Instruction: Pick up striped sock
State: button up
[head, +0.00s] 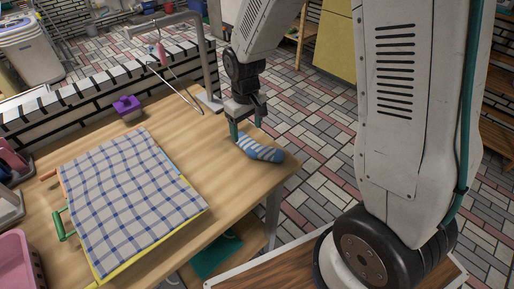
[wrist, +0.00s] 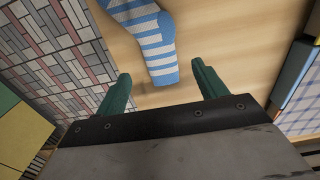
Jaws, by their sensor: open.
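The striped sock (head: 262,149) is blue and white and lies on the wooden table (head: 225,185) near its right edge. In the wrist view the sock (wrist: 155,45) runs from the top edge down toward the gap between the fingers, with its blue end nearest to me. My gripper (head: 244,120) is just above the left end of the sock in the head view. In the wrist view its two green fingers (wrist: 160,88) are spread apart with nothing between the tips; the sock end lies just beyond them.
A checked cloth (head: 130,195) on a board covers the table's left part. A purple object (head: 127,107) and a metal stand with a wire hanger (head: 178,85) are at the back. A pink basket (head: 18,262) is at lower left. The tiled floor lies beyond the table's right edge.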

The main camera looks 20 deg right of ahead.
aim_at(248, 142)
notch_tip(248, 142, down, 5)
jog(key=shift+s+r, duration=0.1)
jog(key=c, duration=1.1)
jog(key=shift+o, duration=0.2)
